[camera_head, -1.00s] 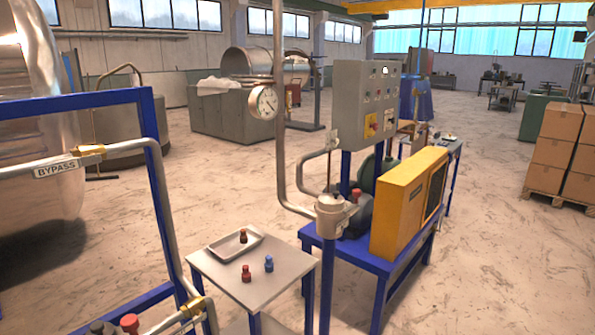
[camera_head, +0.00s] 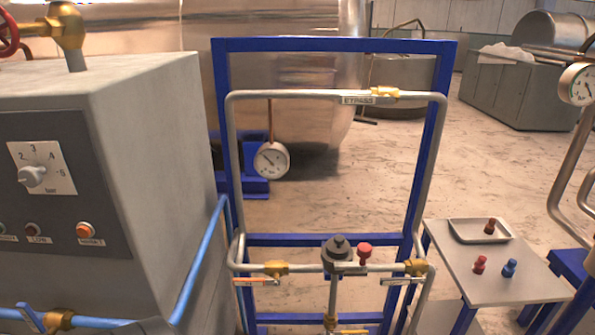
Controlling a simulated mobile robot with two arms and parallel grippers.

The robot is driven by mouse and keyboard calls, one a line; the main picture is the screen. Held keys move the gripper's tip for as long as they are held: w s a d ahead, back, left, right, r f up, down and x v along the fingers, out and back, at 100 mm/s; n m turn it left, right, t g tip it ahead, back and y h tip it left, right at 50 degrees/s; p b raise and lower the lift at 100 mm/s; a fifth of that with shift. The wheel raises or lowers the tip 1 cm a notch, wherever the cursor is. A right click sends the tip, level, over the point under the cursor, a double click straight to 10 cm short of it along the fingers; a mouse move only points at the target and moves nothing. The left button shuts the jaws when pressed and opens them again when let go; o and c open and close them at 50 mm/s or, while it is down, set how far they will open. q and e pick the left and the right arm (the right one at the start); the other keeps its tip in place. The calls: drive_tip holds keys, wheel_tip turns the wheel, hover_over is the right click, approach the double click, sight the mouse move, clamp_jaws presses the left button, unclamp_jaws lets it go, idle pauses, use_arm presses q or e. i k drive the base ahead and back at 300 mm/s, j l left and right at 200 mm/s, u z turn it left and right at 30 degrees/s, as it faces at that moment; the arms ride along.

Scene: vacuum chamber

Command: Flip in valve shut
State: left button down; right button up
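A blue pipe frame (camera_head: 447,140) stands in the middle, with grey piping on it. On its lower pipe sit a left brass valve (camera_head: 277,269) and a right brass valve (camera_head: 416,267). A thin light plate (camera_head: 255,283) is below the left one and another (camera_head: 402,281) below the right one; their lettering is too small to read, so I cannot tell which is the in valve. The brass bypass valve (camera_head: 385,92) on the top pipe is beside the "BYPASS" label (camera_head: 358,100). Neither of my grippers is in view.
A grey cabinet (camera_head: 165,150) with a dial fills the left, with a blue pipe (camera_head: 200,262) beside it. A round gauge (camera_head: 271,160) hangs in the frame. A small table (camera_head: 445,285) at right bears a tray (camera_head: 465,230) and red and blue knobs.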

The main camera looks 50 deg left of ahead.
sight(237, 281)
drive_tip(key=u, duration=1.85)
